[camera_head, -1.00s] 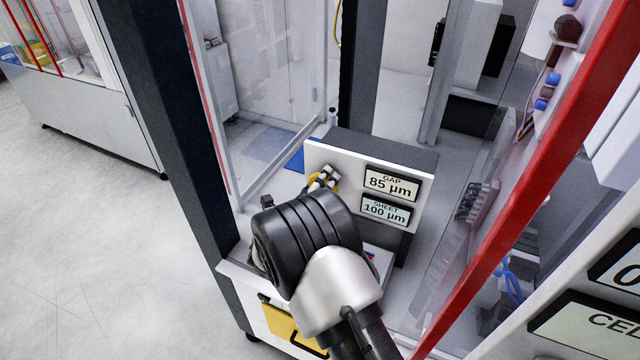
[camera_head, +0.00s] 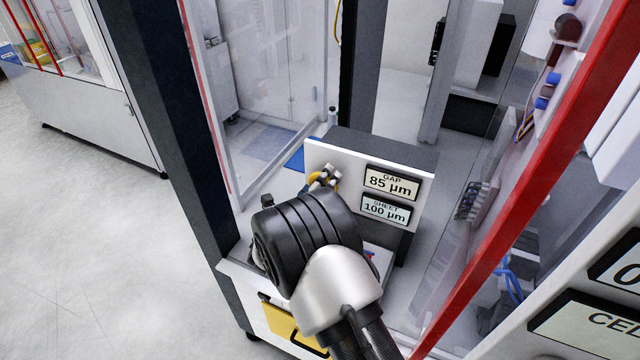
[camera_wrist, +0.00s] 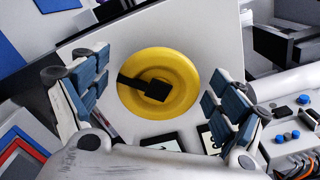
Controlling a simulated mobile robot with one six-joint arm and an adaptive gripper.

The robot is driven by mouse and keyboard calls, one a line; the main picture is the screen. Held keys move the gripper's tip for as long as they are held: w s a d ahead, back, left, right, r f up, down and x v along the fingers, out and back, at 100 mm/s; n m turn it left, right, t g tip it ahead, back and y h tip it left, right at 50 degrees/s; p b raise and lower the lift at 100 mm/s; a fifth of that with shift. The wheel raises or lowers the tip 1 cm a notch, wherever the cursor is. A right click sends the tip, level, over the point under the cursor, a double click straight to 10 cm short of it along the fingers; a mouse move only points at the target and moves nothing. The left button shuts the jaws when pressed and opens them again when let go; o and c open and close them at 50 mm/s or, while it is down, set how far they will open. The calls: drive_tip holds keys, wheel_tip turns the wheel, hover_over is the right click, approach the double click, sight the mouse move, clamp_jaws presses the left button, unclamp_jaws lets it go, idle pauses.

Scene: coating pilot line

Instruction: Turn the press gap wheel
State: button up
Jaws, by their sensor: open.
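The press gap wheel (camera_wrist: 182,78) is a yellow disc with a black crank-like bar across its middle, on a white panel (camera_wrist: 110,50). In the wrist view my gripper (camera_wrist: 160,108) is open, with one blue-padded finger on each side of the wheel and apart from it in the picture. In the head view only a bit of the yellow wheel (camera_head: 318,186) shows behind my arm and fingers. Beside it, the gap display (camera_head: 391,183) reads 85 µm and the sheet display (camera_head: 386,210) reads 100 µm.
A dark upright post (camera_head: 185,130) stands left of the press and a red-edged frame (camera_head: 530,180) to the right. A clear panel (camera_head: 265,80) stands behind. A yellow label (camera_head: 284,322) is on the front below. Open floor (camera_head: 90,240) lies at left.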

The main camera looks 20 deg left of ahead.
drive_tip(key=s, duration=1.2)
drive_tip(key=shift+a, duration=0.45)
